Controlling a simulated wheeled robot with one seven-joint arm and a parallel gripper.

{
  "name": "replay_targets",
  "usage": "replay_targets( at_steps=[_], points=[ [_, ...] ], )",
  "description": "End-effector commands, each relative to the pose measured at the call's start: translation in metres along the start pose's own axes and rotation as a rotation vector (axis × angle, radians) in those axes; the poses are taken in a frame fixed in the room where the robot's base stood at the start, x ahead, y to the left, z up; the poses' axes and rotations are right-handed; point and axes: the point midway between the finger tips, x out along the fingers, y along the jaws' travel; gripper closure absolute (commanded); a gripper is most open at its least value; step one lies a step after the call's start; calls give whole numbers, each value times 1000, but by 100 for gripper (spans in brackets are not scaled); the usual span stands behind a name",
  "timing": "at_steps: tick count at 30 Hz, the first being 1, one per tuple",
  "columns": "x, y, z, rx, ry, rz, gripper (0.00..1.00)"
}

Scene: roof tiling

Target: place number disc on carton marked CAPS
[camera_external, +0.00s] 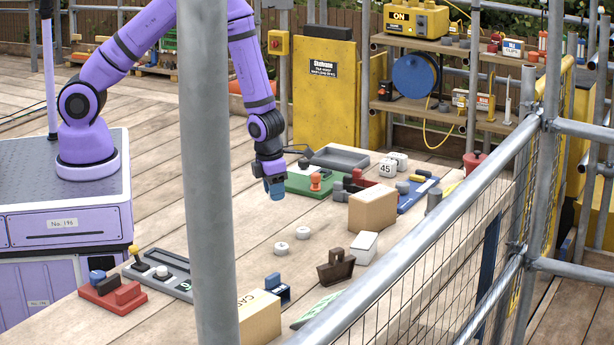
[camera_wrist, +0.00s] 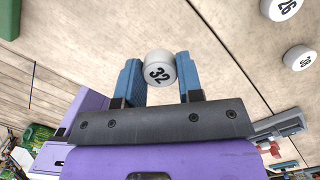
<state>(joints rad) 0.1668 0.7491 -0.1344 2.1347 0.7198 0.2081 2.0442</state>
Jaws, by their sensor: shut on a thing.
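My gripper (camera_wrist: 161,80) has blue fingers shut on a white number disc (camera_wrist: 159,68) marked 32. In the external view my gripper (camera_external: 274,188) hangs above the middle of the wooden bench, and the disc cannot be made out there. The cardboard carton (camera_external: 262,318) at the bottom shows letters starting with CA on its top; a grey pole hides its left part. It stands well below and nearer the camera than my gripper. Two other white discs (camera_external: 280,248) (camera_external: 303,232) lie on the bench; the wrist view shows one marked 26 (camera_wrist: 280,8) and another (camera_wrist: 300,58).
A second carton (camera_external: 372,210) stands to the right, with a white box (camera_external: 363,247) and a brown tote (camera_external: 336,267) near it. A blue holder (camera_external: 278,288) stands just behind the CA carton. A red tray (camera_external: 112,295) lies at left. A scaffold rail (camera_external: 440,225) crosses in front.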

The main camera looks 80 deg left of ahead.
Motion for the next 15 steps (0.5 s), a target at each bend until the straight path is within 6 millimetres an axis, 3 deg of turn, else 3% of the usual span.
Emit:
replay_targets(
  at_steps=[3, 8, 15],
  points=[
    [-6, -54, -13, 75, 5, -10, 88],
    [-17, -124, -40, 168, 12, -16, 88],
    [-40, -219, -94, 301, 13, -26, 88]
  ],
)
